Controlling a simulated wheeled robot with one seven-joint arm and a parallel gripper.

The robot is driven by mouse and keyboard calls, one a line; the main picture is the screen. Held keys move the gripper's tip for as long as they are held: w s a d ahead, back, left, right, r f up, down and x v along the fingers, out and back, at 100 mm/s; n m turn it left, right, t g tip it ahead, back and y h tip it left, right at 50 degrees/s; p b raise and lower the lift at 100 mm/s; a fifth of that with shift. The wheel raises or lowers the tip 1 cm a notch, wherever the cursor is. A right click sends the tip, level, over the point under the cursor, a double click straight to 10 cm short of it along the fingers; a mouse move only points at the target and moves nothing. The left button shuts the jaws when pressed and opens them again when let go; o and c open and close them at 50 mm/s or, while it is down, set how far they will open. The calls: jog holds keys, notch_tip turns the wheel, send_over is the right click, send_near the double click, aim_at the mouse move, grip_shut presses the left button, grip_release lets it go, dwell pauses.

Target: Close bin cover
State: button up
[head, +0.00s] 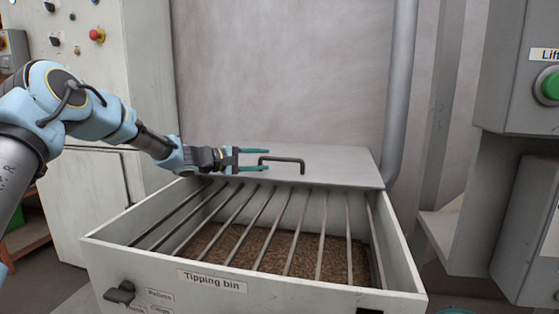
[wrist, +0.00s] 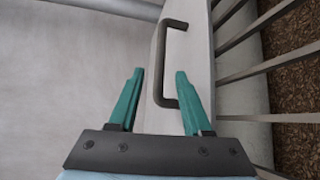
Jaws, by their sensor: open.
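The tipping bin (head: 265,295) is a pale open-topped box with a labelled front. Its grey cover (head: 345,168) is at the back of the bin, leaving the front part open. A dark bar handle (head: 290,160) stands on the cover. My gripper (head: 268,159) reaches in from the left, open, with teal fingers at the handle's left end. In the wrist view, the handle (wrist: 161,45) shows ahead of and partly between the fingers of my gripper (wrist: 159,71). I cannot tell whether they touch it.
Metal bars (head: 257,230) cross the bin's opening above brown pellets (head: 225,248). A vertical pipe (head: 401,90) rises behind the right side. A control box with a green button (head: 549,86) stands at right, a cabinet (head: 90,200) at left.

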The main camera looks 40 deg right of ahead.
aim_at(275, 160)
jog(key=p+x, duration=0.1)
jog(key=x, duration=0.5)
jog(key=shift+s+d, duration=0.1)
jog(key=shift+d, duration=0.25)
jog(key=shift+f, duration=0.1)
grip_shut()
dwell(1.0)
